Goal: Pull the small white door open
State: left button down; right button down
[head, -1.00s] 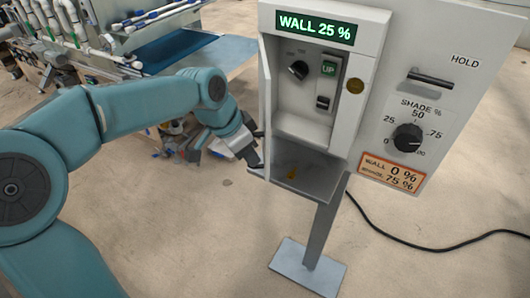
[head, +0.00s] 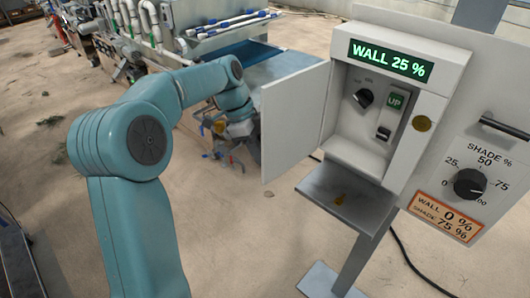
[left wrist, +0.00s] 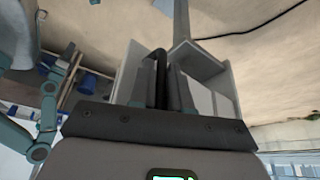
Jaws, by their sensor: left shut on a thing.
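The small white door (head: 295,122) stands wide open in the head view, swung out to the left of the control box (head: 398,140). Its broad face shows. My left gripper (head: 252,145) is at the door's outer left edge, partly hidden behind the panel, and shut on it. In the left wrist view the dark fingers (left wrist: 166,82) are close together beside pale panels; where they touch the door is hard to see. The opened recess shows a small knob (head: 363,97) and an UP switch (head: 391,115). My right gripper is not in view.
A grey ledge (head: 340,200) juts out below the recess, above a post and floor plate (head: 325,282). A black cable lies on the floor. A machine with white pipes stands behind my arm.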

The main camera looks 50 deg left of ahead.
pick_arm(q)
jog(key=shift+w+a, duration=0.15)
jog(key=shift+a, duration=0.1)
jog(key=c, duration=1.4)
grip_release()
jog(key=shift+o, duration=1.2)
jog(key=shift+w, duration=0.1)
jog(key=p+v, duration=0.2)
jog(key=v, duration=1.4)
jog(key=shift+s+p, duration=0.2)
jog(key=shift+p, duration=0.2)
